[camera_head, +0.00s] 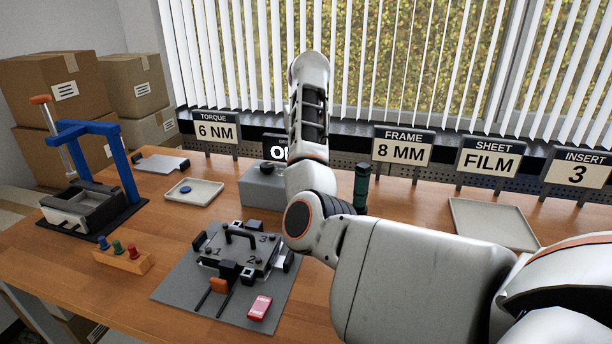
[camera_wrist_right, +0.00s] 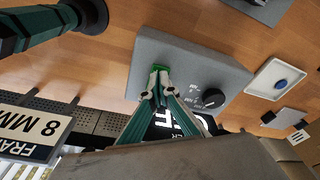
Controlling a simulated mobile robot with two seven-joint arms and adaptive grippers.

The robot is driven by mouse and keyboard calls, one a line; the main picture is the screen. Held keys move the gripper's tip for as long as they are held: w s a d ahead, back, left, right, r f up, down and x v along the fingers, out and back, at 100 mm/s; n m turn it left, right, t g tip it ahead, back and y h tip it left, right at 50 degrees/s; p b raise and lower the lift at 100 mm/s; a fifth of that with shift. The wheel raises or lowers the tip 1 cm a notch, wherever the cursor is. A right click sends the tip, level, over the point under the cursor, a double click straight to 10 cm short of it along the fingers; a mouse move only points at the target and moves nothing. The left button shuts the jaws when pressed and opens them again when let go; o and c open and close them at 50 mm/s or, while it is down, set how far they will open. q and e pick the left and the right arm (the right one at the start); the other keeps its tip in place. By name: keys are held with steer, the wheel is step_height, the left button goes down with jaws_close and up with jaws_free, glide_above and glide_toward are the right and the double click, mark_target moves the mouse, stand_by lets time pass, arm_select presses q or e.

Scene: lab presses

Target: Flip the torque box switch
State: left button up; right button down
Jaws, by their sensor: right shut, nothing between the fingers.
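The torque box (camera_head: 258,190) is a grey block on the table at the centre, partly hidden behind my right arm. Its black knob (camera_head: 267,168) shows on top. In the right wrist view, the box (camera_wrist_right: 190,60) has a round dial knob (camera_wrist_right: 212,98) with small markings. My right gripper (camera_wrist_right: 158,72) is shut and empty, its green-tipped fingers over the box beside the dial. The switch is not clearly visible, and I cannot tell whether the fingertips touch the box. A display behind the box (camera_head: 276,148) is partly covered. The left gripper is out of view.
A dark green tool (camera_head: 361,187) stands upright right of the box. A tray with a blue disc (camera_head: 194,193) lies left. A fixture on a grey mat (camera_head: 180,292) is in front. A blue-framed press (camera_head: 85,132) stands far left. An empty tray (camera_head: 490,222) lies right.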

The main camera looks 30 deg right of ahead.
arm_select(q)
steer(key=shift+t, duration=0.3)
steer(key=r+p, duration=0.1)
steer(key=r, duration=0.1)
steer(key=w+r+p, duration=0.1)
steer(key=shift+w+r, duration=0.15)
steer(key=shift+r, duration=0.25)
arm_select(e)
step_height(320, 180, up, 7)
steer(key=shift+f, duration=0.2)
